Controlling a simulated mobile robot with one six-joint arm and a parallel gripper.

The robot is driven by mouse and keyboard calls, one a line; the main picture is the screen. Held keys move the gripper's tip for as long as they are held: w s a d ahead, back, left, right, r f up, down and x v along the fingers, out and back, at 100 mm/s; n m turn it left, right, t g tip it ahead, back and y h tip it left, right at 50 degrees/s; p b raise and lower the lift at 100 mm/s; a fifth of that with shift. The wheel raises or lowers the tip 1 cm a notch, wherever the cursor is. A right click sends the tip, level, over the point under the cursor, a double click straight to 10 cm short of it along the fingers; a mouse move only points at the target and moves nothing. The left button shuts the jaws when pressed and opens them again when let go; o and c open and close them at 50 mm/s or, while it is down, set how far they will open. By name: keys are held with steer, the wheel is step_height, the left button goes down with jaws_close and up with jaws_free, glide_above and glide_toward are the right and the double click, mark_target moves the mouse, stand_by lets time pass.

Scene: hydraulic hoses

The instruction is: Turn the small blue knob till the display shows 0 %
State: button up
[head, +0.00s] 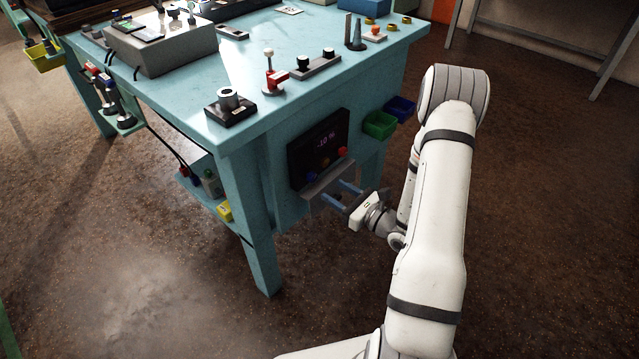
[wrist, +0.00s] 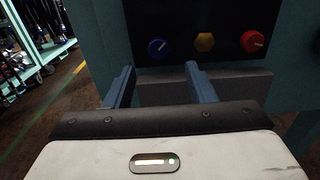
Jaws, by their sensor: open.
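The small blue knob (wrist: 157,47) with a pale pointer mark is on the dark panel in the wrist view. In the head view it is small and dark (head: 311,175). The display (head: 326,141) above the knobs reads what looks like -10 %. My gripper (head: 338,191) is open in front of the panel, above or near its small ledge. In the wrist view its two blue fingers (wrist: 158,70) are apart and empty. The blue knob shows between and slightly above the fingertips; I cannot tell the remaining gap, but no contact shows.
A yellow knob (wrist: 204,43) and a red knob (wrist: 252,41) sit right of the blue one. A grey ledge (wrist: 235,86) juts out below the knobs. Green (head: 380,125) and blue (head: 400,108) bins hang on the bench side. The floor in front is clear.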

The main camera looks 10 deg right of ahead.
mark_target(315, 179)
steer(key=x, duration=0.7)
steer(key=shift+a, duration=0.15)
steer(key=c, duration=0.9)
steer(key=shift+w+d, duration=0.1)
steer(key=shift+d, duration=0.1)
steer(key=shift+c, duration=0.4)
steer(key=shift+a+b, duration=0.1)
steer(key=shift+b, duration=0.2)
